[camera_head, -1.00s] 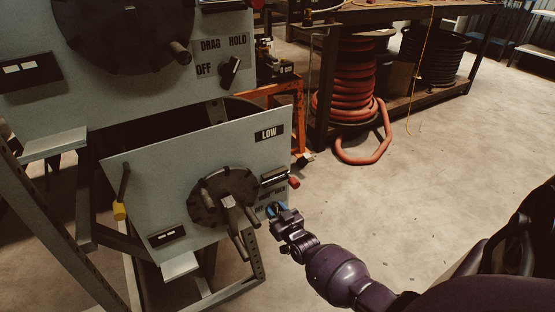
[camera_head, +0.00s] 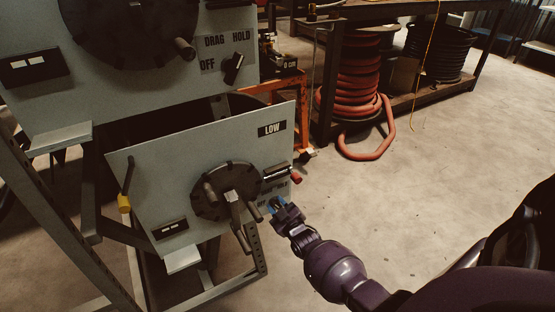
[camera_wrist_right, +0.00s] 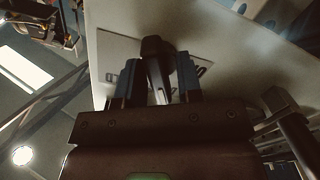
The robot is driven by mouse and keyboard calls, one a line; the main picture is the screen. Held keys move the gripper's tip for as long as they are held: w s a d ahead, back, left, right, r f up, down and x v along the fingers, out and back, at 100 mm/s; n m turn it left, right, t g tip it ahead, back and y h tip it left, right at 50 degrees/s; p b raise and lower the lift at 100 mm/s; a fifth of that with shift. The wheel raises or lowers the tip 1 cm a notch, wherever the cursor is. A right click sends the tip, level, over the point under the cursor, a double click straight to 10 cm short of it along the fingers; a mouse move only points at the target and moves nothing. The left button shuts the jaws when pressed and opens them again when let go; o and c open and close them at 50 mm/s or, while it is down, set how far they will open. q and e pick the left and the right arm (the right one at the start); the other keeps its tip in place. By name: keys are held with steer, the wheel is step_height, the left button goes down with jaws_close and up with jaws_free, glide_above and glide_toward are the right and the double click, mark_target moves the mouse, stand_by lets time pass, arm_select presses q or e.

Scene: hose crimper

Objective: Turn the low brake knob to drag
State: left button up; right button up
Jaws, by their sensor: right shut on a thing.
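The grey low panel (camera_head: 185,160) carries a "LOW" label (camera_head: 272,128) and a dark round wheel (camera_head: 226,190) with handles. My right gripper (camera_head: 277,205) is at the panel's lower right, beside the wheel, over the small "OFF / DRAG / HOLD" plate (camera_head: 277,190). In the right wrist view the dark low brake knob (camera_wrist_right: 155,50) stands between the two fingers of the right gripper (camera_wrist_right: 160,85), which is shut on it. In the head view the gripper hides the knob, so its pointing direction is unclear. My left gripper is not in view.
The upper panel (camera_head: 130,95) has its own drag/hold/off knob (camera_head: 234,68) and large wheel. A red-tipped lever (camera_head: 296,178) sticks out just above my right gripper. A reel of red hose (camera_head: 350,90) stands under the bench. The floor to the right is clear.

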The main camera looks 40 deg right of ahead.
steer(key=shift+f, duration=0.15)
steer(key=o, duration=0.6)
steer(key=shift+s+a, duration=0.1)
steer(key=shift+s, duration=0.15)
steer(key=v, duration=0.1)
steer(key=p+v, duration=0.1)
steer(key=v, duration=0.1)
steer(key=shift+s+r, duration=0.3)
arm_select(q)
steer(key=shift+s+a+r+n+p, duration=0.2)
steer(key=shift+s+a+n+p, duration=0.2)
steer(key=shift+p, duration=0.45)
arm_select(e)
glide_toward(279, 207)
steer(key=shift+f, duration=0.25)
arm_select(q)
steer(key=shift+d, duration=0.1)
arm_select(e)
steer(key=shift+s+f, duration=0.1)
